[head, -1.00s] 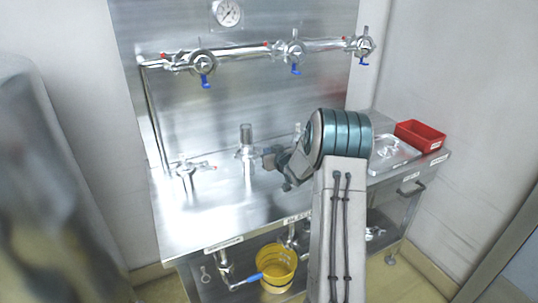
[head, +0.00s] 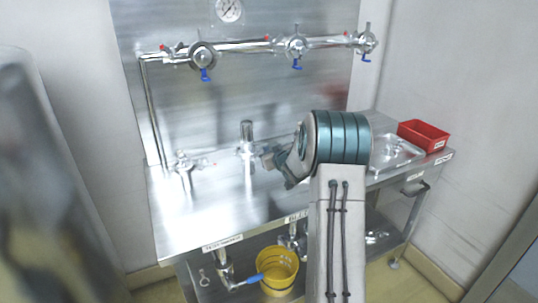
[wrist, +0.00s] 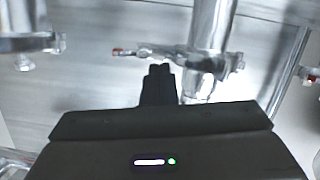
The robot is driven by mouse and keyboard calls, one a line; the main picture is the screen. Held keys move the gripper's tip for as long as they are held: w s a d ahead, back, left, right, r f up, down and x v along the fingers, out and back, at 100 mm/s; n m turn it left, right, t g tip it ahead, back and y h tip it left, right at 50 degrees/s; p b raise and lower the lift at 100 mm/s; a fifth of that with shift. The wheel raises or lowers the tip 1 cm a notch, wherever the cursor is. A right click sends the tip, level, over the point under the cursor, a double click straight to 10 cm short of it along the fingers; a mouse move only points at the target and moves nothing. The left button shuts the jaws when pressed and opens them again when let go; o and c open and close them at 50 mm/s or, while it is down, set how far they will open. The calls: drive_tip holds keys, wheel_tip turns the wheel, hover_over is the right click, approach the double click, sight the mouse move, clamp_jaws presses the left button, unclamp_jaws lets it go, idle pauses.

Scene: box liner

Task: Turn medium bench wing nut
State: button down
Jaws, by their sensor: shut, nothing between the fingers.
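The middle bench fitting (head: 247,148) is a shiny upright pipe with a wider top on the steel bench, just left of my gripper (head: 268,157). In the wrist view it is the large chrome fitting (wrist: 208,58), with a small metal arm ending in a red tip (wrist: 118,52) on its left. My gripper also shows in the wrist view (wrist: 160,70): its dark fingers are together and empty, close beside the fitting's lower left. I cannot tell whether they touch it. The wing nut itself is not clearly distinguishable; blur and the fingers obscure detail there.
Another bench fitting (head: 185,165) stands to the left. Wall valves with blue handles (head: 205,75) run along a pipe above. A red bin (head: 423,136) and a metal tray (head: 398,156) are at right. A yellow bucket (head: 278,272) is below. The front left bench is clear.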

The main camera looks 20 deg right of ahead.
drive_tip(key=shift+a+f+n+b, duration=0.15)
drive_tip(key=shift+n+b, duration=0.25)
drive_tip(key=shift+b, duration=0.5)
drive_tip(key=shift+f, duration=0.2)
idle(0.5)
